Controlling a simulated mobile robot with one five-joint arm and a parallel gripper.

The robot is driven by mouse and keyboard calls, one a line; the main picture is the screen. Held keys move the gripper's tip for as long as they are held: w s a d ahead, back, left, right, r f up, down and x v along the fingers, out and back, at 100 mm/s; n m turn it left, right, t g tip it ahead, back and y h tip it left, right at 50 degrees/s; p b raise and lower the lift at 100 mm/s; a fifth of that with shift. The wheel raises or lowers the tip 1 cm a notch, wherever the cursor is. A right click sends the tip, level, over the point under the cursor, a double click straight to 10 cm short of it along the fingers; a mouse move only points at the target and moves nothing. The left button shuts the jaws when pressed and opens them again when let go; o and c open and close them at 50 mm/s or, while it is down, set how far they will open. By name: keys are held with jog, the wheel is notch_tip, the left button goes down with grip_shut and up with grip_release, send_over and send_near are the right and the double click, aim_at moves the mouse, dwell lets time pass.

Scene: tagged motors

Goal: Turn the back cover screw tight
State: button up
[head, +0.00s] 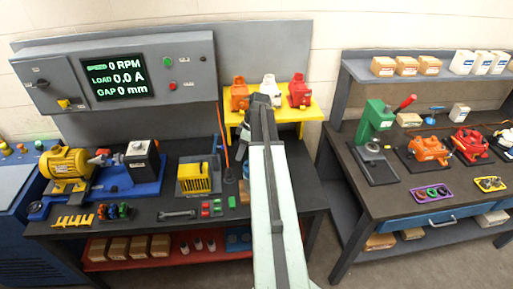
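My arm reaches away from me up the middle of the head view, and my gripper (264,98) is at its far end, in front of the yellow stand. The fingers are too small and dark to tell open from shut. Behind it on the stand are an orange motor housing (239,95), a white one (269,86) and a red one (299,92). A yellow motor (67,166) sits on a blue test rig at the left. I cannot make out a back cover screw on any of them. My arm hides part of the bench.
The grey bench (140,228) carries a yellow finned block (195,178), a wrench (177,214) and small green and red parts. A display panel (115,78) stands behind. The right bench holds a green press (375,130), orange (428,150) and red motors (470,143), and a purple tray (431,192).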

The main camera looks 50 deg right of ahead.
jog(key=s+d+r+n+t, duration=0.15)
jog(key=s+d, duration=0.35)
jog(key=d, duration=0.5)
jog(key=shift+g, duration=0.25)
jog(key=b+x, duration=0.6)
jog(key=x, duration=0.1)
jog(key=shift+a, duration=0.35)
jog(key=shift+w+a+f+b, duration=0.1)
jog(key=shift+f+b, duration=0.1)
jog(key=shift+b, duration=0.15)
jog(key=shift+r, duration=0.1)
